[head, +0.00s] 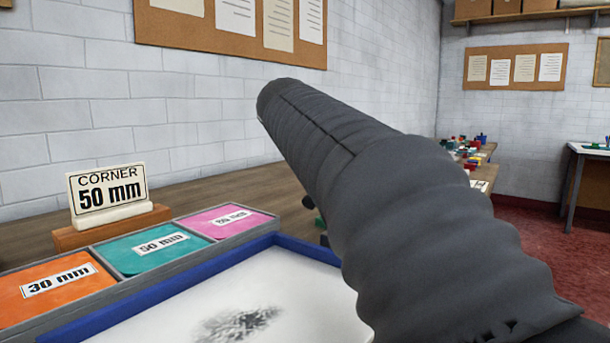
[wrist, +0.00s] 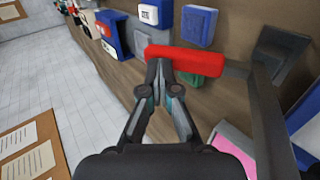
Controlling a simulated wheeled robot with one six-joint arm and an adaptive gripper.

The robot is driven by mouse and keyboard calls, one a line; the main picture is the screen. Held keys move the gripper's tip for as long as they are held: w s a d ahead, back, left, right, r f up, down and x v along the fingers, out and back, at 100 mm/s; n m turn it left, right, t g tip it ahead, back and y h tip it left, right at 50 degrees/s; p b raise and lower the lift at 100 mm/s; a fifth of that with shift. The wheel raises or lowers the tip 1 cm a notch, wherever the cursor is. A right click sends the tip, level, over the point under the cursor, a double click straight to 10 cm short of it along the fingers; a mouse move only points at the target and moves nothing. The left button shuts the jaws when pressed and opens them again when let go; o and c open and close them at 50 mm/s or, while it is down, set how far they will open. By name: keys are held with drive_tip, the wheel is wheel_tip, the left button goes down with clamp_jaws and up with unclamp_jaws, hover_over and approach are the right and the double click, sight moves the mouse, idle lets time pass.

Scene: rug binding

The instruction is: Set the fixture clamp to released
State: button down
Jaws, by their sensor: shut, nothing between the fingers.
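In the wrist view a red bar-shaped handle (wrist: 190,60) joins a dark grey arm (wrist: 262,105) at its right end; these look like parts of the fixture clamp. My gripper (wrist: 158,66) is shut and empty, with its fingertips at the near edge of the red handle, toward its left end. I cannot tell whether they touch it. A grey plate (wrist: 282,52) stands behind the dark arm. No marking of the clamp's setting is readable. In the head view my arm hides the clamp and the gripper.
Blue blocks (wrist: 200,25) and a green block (wrist: 186,79) lie close to the handle. In the head view a grey tray (head: 105,240) holds orange, teal and pink size cards. A "CORNER 50 mm" sign (head: 107,192) stands behind it. A blue-rimmed white board (head: 170,321) lies in front.

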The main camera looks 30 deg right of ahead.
drive_tip(key=shift+d, duration=0.1)
idle(0.3)
drive_tip(key=shift+s+r+p, duration=0.1)
drive_tip(key=shift+r+p, duration=0.2)
drive_tip(key=shift+r, duration=0.1)
drive_tip(key=s+a+r, duration=0.2)
drive_tip(key=a+r, duration=0.4)
drive_tip(key=r, duration=0.5)
drive_tip(key=shift+s+a+r, duration=0.2)
drive_tip(key=shift+s+a, duration=0.05)
drive_tip(key=shift+s, duration=0.1)
